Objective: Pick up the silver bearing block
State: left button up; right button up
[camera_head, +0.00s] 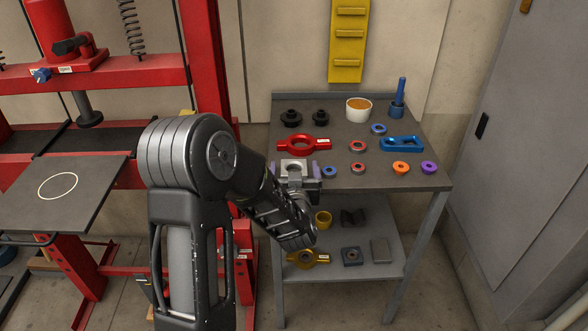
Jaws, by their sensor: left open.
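The silver bearing block (294,166) lies near the front left of the grey table top, partly hidden by my left gripper. My left gripper (296,172) reaches over the table's front edge from below. Its two purple-tinted fingertips are apart, one on each side of the silver block. I cannot tell whether either finger touches it. The block appears to rest on the table. My right gripper is not in view.
On the table (400,181), a red bearing block (303,146) lies just behind, with a blue ring (329,172) close to the right. Several rings, a blue block (402,144) and a white tub (358,109) stand farther off. A red press (205,60) stands left.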

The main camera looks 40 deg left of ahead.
pick_arm(q)
jog(key=shift+w+a, duration=0.15)
jog(key=shift+w, duration=0.05)
dwell(0.5)
jog(key=c, duration=1.7)
